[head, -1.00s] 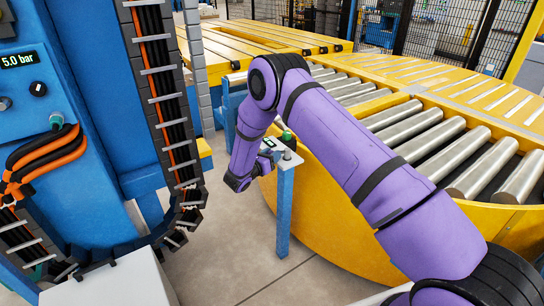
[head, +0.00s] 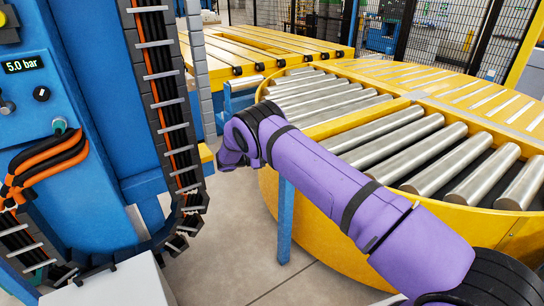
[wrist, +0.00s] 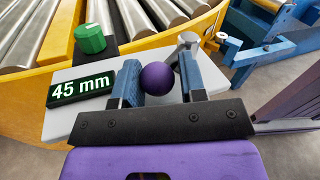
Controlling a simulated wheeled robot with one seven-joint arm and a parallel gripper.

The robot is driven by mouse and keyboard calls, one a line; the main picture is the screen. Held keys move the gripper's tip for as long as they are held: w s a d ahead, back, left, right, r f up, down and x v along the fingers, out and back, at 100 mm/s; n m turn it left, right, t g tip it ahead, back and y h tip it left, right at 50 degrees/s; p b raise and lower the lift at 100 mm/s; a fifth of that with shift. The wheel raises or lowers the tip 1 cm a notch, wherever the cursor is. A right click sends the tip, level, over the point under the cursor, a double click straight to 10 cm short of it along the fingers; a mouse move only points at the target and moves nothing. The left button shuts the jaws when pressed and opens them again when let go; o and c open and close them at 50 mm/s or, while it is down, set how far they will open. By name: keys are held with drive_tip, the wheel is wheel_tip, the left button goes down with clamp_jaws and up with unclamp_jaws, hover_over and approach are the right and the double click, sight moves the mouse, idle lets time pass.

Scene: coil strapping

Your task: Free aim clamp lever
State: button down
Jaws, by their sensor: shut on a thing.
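In the wrist view my gripper (wrist: 158,85) is shut on a round purple knob (wrist: 158,77), with one blue finger on each side. I take the knob to be the end of the aim clamp lever. A silver cylindrical piece (wrist: 187,42) stands just beyond the right finger; any link between it and the knob is hidden. Both are over a pale plate (wrist: 64,122). A green knob (wrist: 90,38) and a "45 mm" display (wrist: 80,87) sit at the plate's left. In the head view my purple arm hides the gripper and plate.
The plate's blue post (head: 284,225) stands beside a yellow round roller table (head: 335,245). A blue machine (head: 85,200) with a hanging cable chain (head: 172,110) stands at the left. Grey floor (head: 225,240) is open between them. A blue frame (wrist: 265,55) is at the wrist view's upper right.

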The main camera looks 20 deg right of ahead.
drive_tip(key=shift+w+d+r, duration=0.15)
drive_tip(key=shift+w+d, duration=0.05)
idle(0.3)
drive_tip(key=c, duration=0.7)
unclamp_jaws()
drive_tip(key=shift+a, duration=0.3)
drive_tip(key=a, duration=1)
drive_tip(key=shift+w+a, duration=0.1)
drive_tip(key=shift+w, duration=0.1)
